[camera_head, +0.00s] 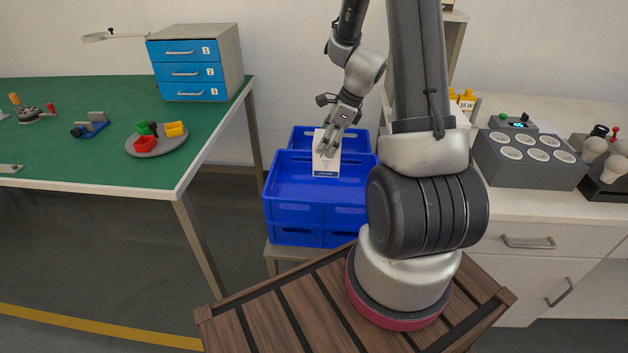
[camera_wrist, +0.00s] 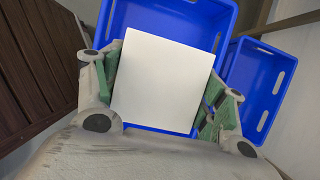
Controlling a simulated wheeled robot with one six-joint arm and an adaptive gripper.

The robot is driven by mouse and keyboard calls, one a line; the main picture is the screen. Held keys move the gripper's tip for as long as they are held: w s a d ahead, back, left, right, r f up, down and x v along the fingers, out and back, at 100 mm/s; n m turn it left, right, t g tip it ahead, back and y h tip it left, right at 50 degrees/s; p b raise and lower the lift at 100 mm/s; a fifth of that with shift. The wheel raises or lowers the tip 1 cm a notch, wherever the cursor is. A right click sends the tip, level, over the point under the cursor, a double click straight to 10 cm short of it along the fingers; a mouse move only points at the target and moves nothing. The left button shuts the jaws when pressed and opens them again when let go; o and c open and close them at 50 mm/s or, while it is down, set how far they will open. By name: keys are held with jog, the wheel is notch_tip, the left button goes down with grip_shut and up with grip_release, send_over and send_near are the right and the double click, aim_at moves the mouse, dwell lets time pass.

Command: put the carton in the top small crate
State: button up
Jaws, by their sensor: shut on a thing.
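My gripper (camera_head: 336,143) is shut on a white carton (camera_head: 325,165) and holds it upright, with its printed label facing the head camera. In the wrist view the carton's plain white face (camera_wrist: 162,82) fills the space between my two fingers (camera_wrist: 160,100). Blue crates stand stacked on a low stand. The carton hangs over the open top small crate (camera_head: 290,178), and that crate's inside (camera_wrist: 195,22) shows behind the carton in the wrist view. I cannot tell whether the carton touches the crate floor.
A second blue crate (camera_wrist: 258,85) stands beside it. A green table (camera_head: 100,170) with a blue drawer unit (camera_head: 187,72) is on the left. A white counter (camera_head: 520,212) with a grey socket box (camera_head: 528,170) and bulbs is on the right.

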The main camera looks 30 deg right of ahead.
aim_at(325, 167)
jog(key=f, duration=0.2)
jog(key=w+f, duration=0.1)
jog(key=f, duration=0.2)
jog(key=shift+f, duration=2.5)
jog(key=shift+f, duration=0.1)
jog(key=o, duration=1.3)
jog(key=shift+c, duration=0.2)
